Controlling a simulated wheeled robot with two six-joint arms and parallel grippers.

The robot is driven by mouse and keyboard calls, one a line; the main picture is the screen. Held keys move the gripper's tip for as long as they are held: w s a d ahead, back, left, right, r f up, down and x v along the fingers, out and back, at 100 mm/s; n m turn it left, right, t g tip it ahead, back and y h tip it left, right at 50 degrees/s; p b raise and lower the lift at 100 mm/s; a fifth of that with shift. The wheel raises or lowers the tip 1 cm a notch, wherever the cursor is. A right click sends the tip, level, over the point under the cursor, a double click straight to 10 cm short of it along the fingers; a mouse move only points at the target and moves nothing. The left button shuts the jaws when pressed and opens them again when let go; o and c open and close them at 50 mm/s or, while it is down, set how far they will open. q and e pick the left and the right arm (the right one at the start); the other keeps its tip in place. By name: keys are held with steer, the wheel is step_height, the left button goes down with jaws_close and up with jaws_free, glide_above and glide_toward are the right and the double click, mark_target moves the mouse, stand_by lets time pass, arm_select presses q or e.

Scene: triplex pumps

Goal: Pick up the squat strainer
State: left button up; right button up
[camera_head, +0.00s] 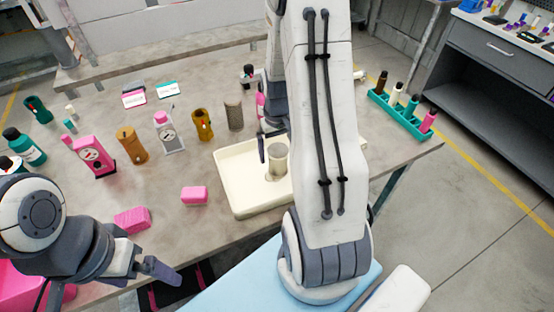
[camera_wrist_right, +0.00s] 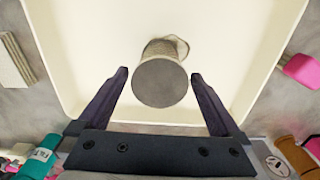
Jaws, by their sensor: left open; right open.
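The squat strainer (camera_head: 277,161) is a grey mesh cylinder standing in the cream tray (camera_head: 238,198). In the right wrist view the strainer (camera_wrist_right: 160,84) shows its round grey end, with a paler part behind it. My right gripper (camera_wrist_right: 160,74) is open, with one dark finger on each side of the strainer's outline; I cannot tell how far above it the fingertips are. In the head view my right arm hides much of that gripper and part of the tray. My left gripper (camera_head: 158,270) is open and empty at the lower left, away from the strainer.
A taller grey mesh cylinder (camera_head: 234,114) stands behind the tray, near a yellow-brown cylinder (camera_head: 203,125). Pink blocks (camera_head: 194,196) lie left of the tray. A teal rack (camera_head: 398,113) holds bottles at the right.

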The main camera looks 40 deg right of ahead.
step_height(320, 180, down, 5)
steer(key=shift+f, duration=0.1)
steer(key=c, duration=1.3)
steer(key=shift+c, duration=0.2)
steer(key=shift+r, duration=0.2)
